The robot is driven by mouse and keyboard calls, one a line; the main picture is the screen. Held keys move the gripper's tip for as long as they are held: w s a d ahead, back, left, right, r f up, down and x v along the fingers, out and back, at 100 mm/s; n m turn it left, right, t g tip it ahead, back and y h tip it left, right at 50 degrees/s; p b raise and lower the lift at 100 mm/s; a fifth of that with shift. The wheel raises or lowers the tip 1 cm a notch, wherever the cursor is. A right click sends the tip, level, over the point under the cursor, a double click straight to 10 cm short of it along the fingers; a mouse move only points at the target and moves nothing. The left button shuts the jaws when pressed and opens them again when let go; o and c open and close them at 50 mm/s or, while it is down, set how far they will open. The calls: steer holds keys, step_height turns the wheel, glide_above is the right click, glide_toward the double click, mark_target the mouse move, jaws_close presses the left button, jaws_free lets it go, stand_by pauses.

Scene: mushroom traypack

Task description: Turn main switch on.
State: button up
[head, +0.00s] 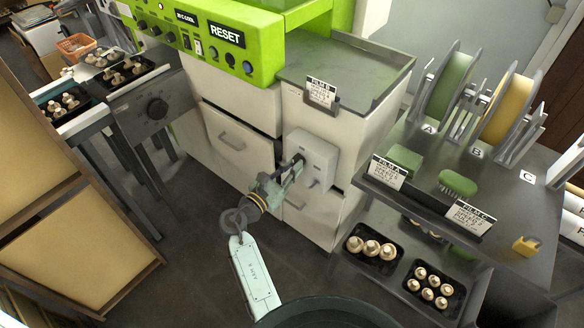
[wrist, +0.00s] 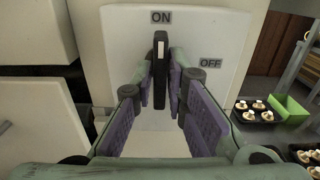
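The main switch is a pale box (head: 318,152) on the front of the white cabinet, and it fills the middle of the wrist view (wrist: 225,95). Its black lever (wrist: 160,70) stands upright, its top just below the ON label (wrist: 161,17). The OFF label (wrist: 210,63) is to the right. My gripper (head: 294,168) is at the box front. In the wrist view its purple-padded fingers (wrist: 161,85) stand on both sides of the lever, apart, with narrow gaps visible. Contact with the lever cannot be told.
A green control panel (head: 205,40) with a RESET label is above the drawers. A metal shelf (head: 480,170) with film rolls is at right, with mushroom trays (head: 371,248) below. A wooden board (head: 75,230) is at left. Dark floor (head: 195,240) is clear between.

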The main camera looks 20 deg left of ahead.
steer(key=shift+o, duration=1.4)
steer(key=shift+s, duration=0.1)
steer(key=v, duration=0.6)
steer(key=shift+s+a, duration=0.15)
steer(key=shift+s, duration=0.25)
